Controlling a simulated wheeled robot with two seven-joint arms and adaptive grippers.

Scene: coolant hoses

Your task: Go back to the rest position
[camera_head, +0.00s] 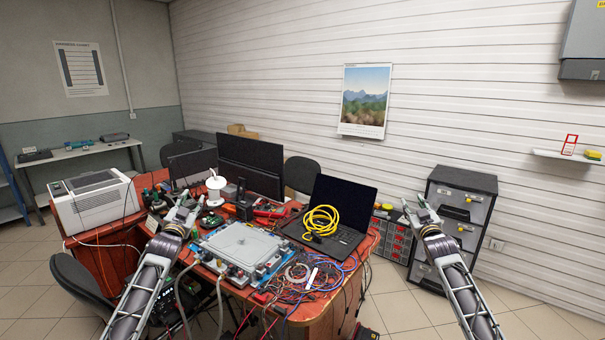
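My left gripper (184,207) is raised above the left part of the red desk, near the grey plate unit. Its fingers look spread and I see nothing between them. My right gripper (417,206) is raised to the right of the desk, in front of the dark drawer cabinet in the picture. Its fingers are apart and empty. The grey plate unit (243,245) lies flat on the desk with blue fittings at its edges. Pale hoses (219,300) hang from its front side over the desk's front edge. Their connections are too small to make out.
A drawer cabinet (458,210) stands at the right. Tiled floor is clear at lower right.

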